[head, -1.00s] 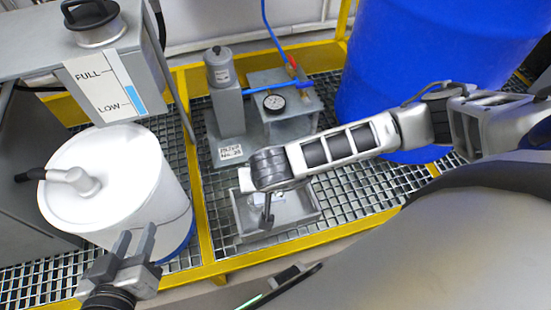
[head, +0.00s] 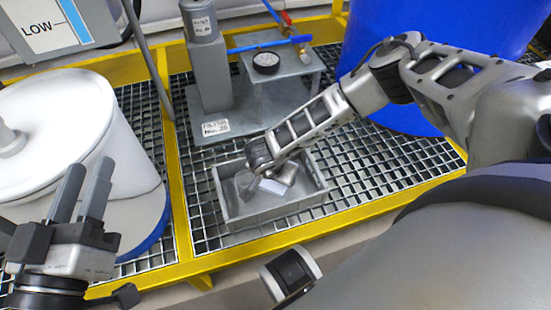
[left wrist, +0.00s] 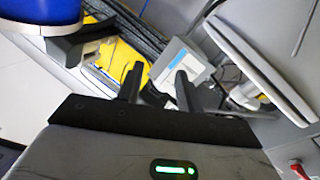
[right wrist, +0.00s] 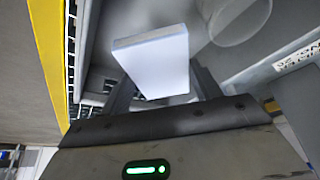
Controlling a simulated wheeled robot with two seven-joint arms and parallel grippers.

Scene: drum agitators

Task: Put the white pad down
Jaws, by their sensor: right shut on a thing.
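The white pad (right wrist: 155,60) is between the fingers of my right gripper (right wrist: 155,92) in the right wrist view. In the head view the pad (head: 262,199) shows as a pale patch inside the grey open tray (head: 280,214). My right gripper (head: 268,182) reaches down into the tray, shut on the pad. I cannot tell whether the pad touches the tray floor. My left gripper (head: 84,192) is at the lower left, beside the white drum; it is empty, with a gap between its fingers, also seen in the left wrist view (left wrist: 158,85).
The white drum (head: 60,125) stands at the left. A filter stand (head: 212,85) with a gauge (head: 266,63) is behind the tray. A blue drum (head: 440,35) is at the back right. A yellow rail (head: 330,220) edges the grating, which is clear right of the tray.

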